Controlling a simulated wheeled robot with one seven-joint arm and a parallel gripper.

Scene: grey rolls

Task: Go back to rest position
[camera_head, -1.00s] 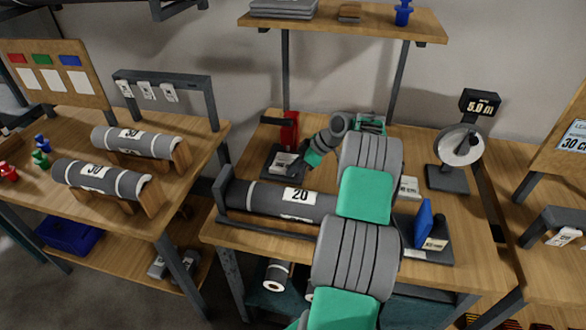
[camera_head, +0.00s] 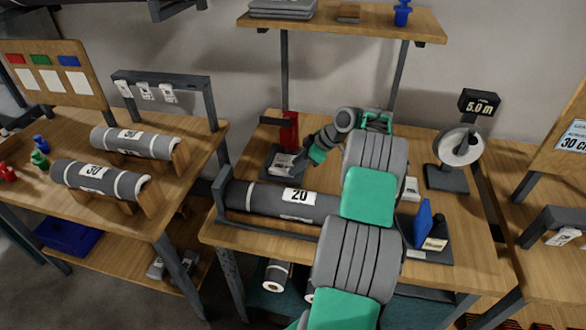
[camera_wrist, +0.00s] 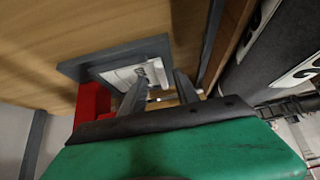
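My gripper (camera_head: 312,158) is at the end of my green and grey arm, above the middle table and pointing down to the left. In the wrist view my gripper (camera_wrist: 159,82) shows two dark fingers standing apart with nothing between them. Beyond the fingertips is a dark base plate with a white label (camera_wrist: 140,72). In the head view it is the base of the red stand (camera_head: 289,130), left of my gripper. The fingers look clear of the plate. The grey roll marked 20 (camera_head: 270,198) lies in its dark cradle in front of my gripper. My forearm hides part of the table.
A dark stand with a blue plate (camera_head: 424,226) is right of my arm. A white dial (camera_head: 461,147) stands at back right. A shelf (camera_head: 340,22) on posts rises behind. Two grey rolls (camera_head: 97,178) rest on wooden cradles on the left table.

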